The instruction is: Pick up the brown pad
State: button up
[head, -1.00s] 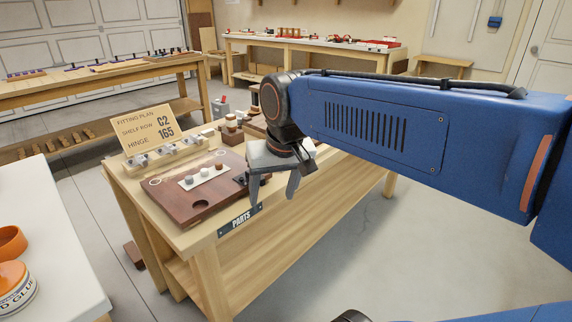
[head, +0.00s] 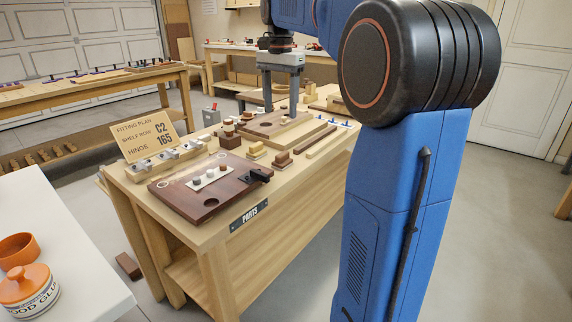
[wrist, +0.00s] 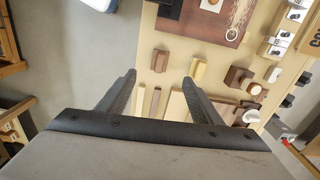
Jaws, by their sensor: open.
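A small reddish-brown pad (head: 284,157) lies on the bench between the dark board and the long strip; a pale edge shows beneath it. In the wrist view the brown pad (wrist: 160,60) is just beyond my fingertips, near the middle. My gripper (head: 280,106) is open and empty, pointing down above the bench, behind the pad in the head view. In the wrist view, my gripper (wrist: 159,78) has its two fingers spread apart, with the pad ahead of the gap.
A tan pad (wrist: 198,70) and a dark brown block (wrist: 238,77) sit beside the brown pad. A dark board (head: 230,190) with a white plate lies at the front. A wooden board (head: 262,128) and a long brown strip (head: 321,142) lie farther back. A sign (head: 145,136) stands left.

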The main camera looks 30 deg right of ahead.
aim_at(282, 153)
jog(key=shift+m, duration=0.3)
jog(key=f, duration=1.1)
jog(key=d+f, duration=0.1)
jog(key=f, duration=0.5)
jog(key=shift+w, duration=0.4)
jog(key=shift+c, duration=0.6)
jog(key=c, duration=1)
